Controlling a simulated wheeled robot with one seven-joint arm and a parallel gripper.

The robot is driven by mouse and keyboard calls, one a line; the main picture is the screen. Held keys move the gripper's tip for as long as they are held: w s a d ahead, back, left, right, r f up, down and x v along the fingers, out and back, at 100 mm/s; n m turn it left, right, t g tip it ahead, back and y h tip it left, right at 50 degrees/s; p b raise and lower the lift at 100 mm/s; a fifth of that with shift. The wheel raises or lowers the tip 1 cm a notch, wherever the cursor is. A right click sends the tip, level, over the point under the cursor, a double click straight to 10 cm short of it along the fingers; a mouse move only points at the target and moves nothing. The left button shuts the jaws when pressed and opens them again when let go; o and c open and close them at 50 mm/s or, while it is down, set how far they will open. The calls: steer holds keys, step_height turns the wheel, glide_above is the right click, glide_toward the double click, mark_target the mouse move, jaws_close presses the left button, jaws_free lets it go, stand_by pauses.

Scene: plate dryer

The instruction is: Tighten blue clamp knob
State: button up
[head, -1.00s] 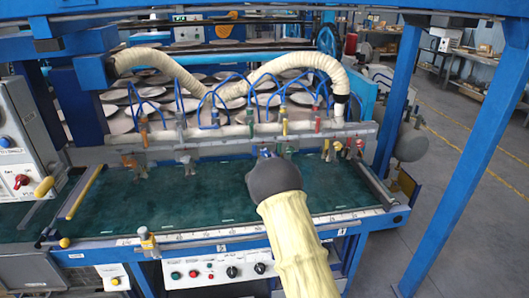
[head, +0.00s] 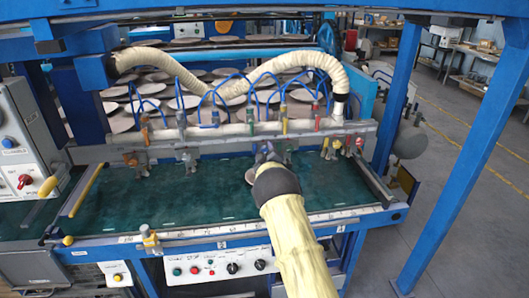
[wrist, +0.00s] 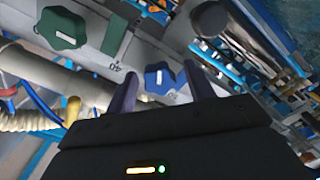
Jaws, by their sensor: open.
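The blue clamp knob (wrist: 160,78) is a lobed knob with a white mark, on a light metal bar in the wrist view. My gripper (wrist: 161,71) is open, with one dark finger on each side of the knob. Whether either finger touches it, I cannot tell. In the head view my gripper (head: 265,154) is at the front of the clamp rail, a little right of its middle. There the blue knob is hidden behind my gripper or too small to make out.
A green knob (wrist: 62,28) sits left of the blue one in the wrist view. The rail (head: 225,132) carries several coloured clamps and blue hoses. A cream corrugated hose (head: 290,62) arches above it. The green table surface (head: 120,195) in front is largely clear.

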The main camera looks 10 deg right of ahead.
steer(key=c, duration=1)
steer(key=shift+o, duration=0.2)
